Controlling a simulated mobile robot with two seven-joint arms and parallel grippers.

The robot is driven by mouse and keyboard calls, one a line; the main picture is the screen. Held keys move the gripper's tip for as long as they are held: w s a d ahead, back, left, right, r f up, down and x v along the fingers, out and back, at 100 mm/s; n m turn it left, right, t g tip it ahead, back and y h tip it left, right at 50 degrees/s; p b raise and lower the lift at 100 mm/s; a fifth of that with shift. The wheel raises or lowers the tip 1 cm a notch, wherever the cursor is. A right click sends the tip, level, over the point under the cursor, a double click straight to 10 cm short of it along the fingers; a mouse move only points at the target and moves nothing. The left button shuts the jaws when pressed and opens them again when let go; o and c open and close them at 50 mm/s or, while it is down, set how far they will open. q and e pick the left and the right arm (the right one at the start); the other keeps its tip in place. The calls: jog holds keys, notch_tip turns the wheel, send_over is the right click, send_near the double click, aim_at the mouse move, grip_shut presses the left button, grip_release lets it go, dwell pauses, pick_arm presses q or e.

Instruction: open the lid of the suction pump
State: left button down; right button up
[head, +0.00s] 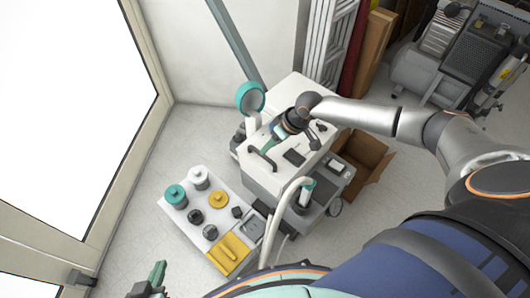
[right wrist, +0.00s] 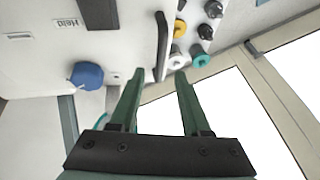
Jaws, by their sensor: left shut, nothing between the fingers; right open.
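The suction pump (head: 277,175) is a white wheeled unit in the middle of the head view. My right gripper (head: 270,145) is over the pump's top, below and right of this lid and close to a dark curved handle (head: 262,160). In the right wrist view my right gripper (right wrist: 157,78) is open and empty, with a dark bar (right wrist: 161,45) just beyond its fingertips. A blue knob (right wrist: 86,75) is left of the fingers. My left gripper (head: 155,278) is shut and empty at the bottom left.
An open cardboard box (head: 365,160) lies right of the pump. Grey machinery (head: 450,60) stands at upper right. Floor is clear at left.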

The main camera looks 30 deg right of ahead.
jog(key=shift+b+x, duration=0.5)
jog(key=shift+x, duration=1.65)
jog(key=shift+c, duration=0.2)
grip_shut()
